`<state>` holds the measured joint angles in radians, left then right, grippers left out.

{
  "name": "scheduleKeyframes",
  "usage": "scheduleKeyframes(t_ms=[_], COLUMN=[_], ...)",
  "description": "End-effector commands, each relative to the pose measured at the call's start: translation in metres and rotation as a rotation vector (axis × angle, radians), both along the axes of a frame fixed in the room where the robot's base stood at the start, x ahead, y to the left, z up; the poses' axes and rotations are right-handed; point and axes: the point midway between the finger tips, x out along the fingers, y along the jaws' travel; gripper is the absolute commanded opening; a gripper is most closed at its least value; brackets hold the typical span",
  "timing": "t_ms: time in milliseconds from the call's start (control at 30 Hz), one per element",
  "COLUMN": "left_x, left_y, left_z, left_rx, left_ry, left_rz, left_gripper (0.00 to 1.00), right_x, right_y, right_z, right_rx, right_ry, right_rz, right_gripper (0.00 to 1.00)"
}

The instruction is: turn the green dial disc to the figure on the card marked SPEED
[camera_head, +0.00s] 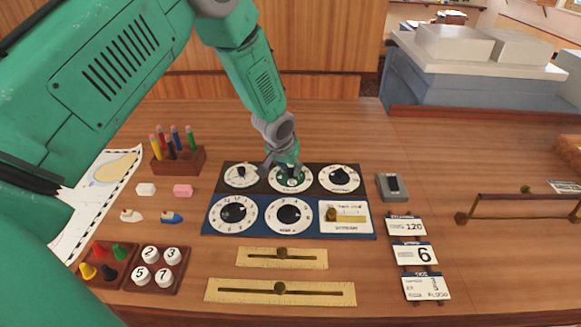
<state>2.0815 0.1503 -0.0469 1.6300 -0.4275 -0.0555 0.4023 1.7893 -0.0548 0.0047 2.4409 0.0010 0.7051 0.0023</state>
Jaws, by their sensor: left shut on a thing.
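My left gripper (284,163) reaches down from above onto the top middle dial (291,184) of the dark panel. Its fingers are shut on the green disc at that dial's centre, which they partly hide. The dial's white face shows around them, but its pointer reading cannot be made out. Several cards hang in a column right of the panels: the top card (406,227) shows 120, the middle card (413,254) shows a large 6, and the lowest card (425,286) has small print. Their headings are too small to read surely. My right gripper is not in view.
White dials with black knobs flank the held one: left (241,181) and right (339,184). A blue panel (268,231) lies just in front. Brass sliders (281,291), a grey switch box (392,198), a pencil block (189,163) and a brass rail (530,197) stand around.

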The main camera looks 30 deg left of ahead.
Motion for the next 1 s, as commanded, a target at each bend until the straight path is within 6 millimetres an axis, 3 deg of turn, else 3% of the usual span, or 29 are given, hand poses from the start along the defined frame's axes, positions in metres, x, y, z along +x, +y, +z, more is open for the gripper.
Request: scheduleKeyframes(t_ms=[233, 267, 300, 333, 733, 1000], left_x=[0.0, 0.0, 0.0, 0.0, -0.002, -0.021], left_y=[0.001, 0.001, 0.001, 0.001, 0.0, -0.003], left_z=[0.0, 0.0, 0.0, 0.0, 0.007, 0.055], left_rx=[0.001, 0.001, 0.002, 0.002, 0.001, 0.0], left_ry=[-0.001, -0.001, -0.001, -0.001, -0.002, -0.003], left_rz=[-0.005, -0.005, -0.005, -0.005, -0.004, -0.004], left_gripper=[0.0, 0.25, 0.39, 0.41, 0.41, 0.41], right_x=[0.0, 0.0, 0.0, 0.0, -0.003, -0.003], right_y=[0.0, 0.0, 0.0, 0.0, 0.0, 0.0], right_z=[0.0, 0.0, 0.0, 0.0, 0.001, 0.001], right_rx=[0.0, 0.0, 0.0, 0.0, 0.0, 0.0], right_ry=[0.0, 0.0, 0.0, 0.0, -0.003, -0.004], right_rz=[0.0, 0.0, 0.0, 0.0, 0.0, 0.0], right_gripper=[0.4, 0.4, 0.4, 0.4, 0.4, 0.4])
